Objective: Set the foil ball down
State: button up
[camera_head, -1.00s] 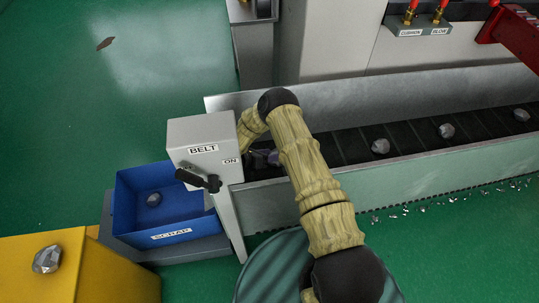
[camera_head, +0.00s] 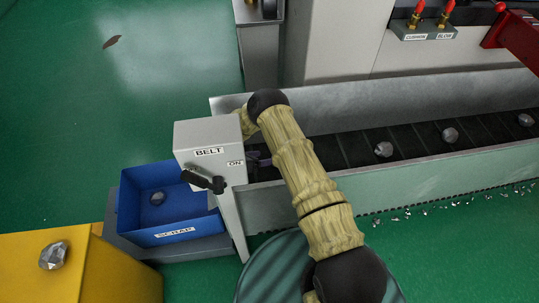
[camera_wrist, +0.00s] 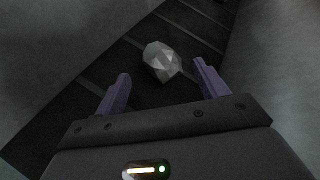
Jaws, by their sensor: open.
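In the wrist view a grey, faceted foil ball (camera_wrist: 161,61) lies on the dark slatted belt (camera_wrist: 100,72). My gripper (camera_wrist: 161,72) is open, its two purple fingers spread apart with the ball between and just beyond their tips. I see no finger touching the ball. In the head view my arm and the BELT box hide most of my gripper, with only a bit of purple showing at the belt's left end. That foil ball cannot be made out there.
More foil balls ride the belt to the right, one nearby (camera_head: 383,149). The grey BELT box (camera_head: 209,135) has a black lever. A blue SCRAP bin (camera_head: 172,236) holds one ball; another ball (camera_head: 53,256) sits on a yellow block (camera_head: 110,272). Metal walls flank the belt.

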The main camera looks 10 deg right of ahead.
jog(key=shift+v, duration=0.95)
